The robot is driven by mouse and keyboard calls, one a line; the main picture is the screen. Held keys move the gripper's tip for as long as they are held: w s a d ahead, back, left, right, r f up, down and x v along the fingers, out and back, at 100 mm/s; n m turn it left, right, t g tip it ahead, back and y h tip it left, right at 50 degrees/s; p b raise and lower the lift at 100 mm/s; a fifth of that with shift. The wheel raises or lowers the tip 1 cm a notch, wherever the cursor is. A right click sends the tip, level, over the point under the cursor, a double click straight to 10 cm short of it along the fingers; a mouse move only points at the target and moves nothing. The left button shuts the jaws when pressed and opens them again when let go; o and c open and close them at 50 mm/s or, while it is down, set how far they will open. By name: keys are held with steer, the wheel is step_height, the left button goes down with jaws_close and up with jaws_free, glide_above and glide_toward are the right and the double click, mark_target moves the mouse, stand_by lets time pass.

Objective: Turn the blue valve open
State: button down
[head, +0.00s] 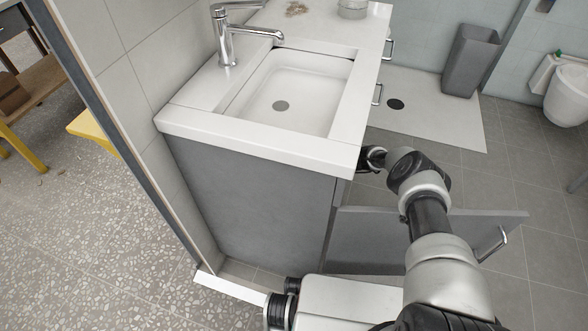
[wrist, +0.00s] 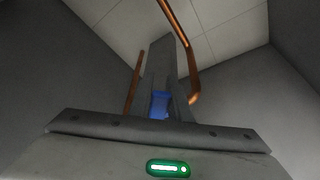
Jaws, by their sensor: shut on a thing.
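In the wrist view the blue valve (wrist: 158,106) is a small blue piece in the dim inside of the vanity cabinet, partly hidden by my gripper. My gripper (wrist: 165,90) is shut on it, with the grey fingers close around the blue. How far the valve is turned cannot be told. In the head view my gripper and the valve are hidden behind the cabinet's side, where my arm reaches in under the sink counter.
Copper pipes (wrist: 185,45) run near the valve. Grey cabinet walls stand close on both sides. In the head view the cabinet door (head: 440,232) stands open beside my arm, below the white sink (head: 345,105). A grey bin (head: 470,60) and a toilet (head: 568,92) stand farther back.

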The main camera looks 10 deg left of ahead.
steer(key=shift+w+f+g, duration=0.1)
steer(key=shift+f+g, duration=0.05)
steer(key=shift+g, duration=0.15)
stand_by(0.4)
steer(key=c, duration=1.6)
jaws_free()
steer(key=shift+c, duration=0.2)
steer(key=shift+d, duration=0.1)
steer(key=v, duration=1.2)
steer(key=shift+f, duration=0.15)
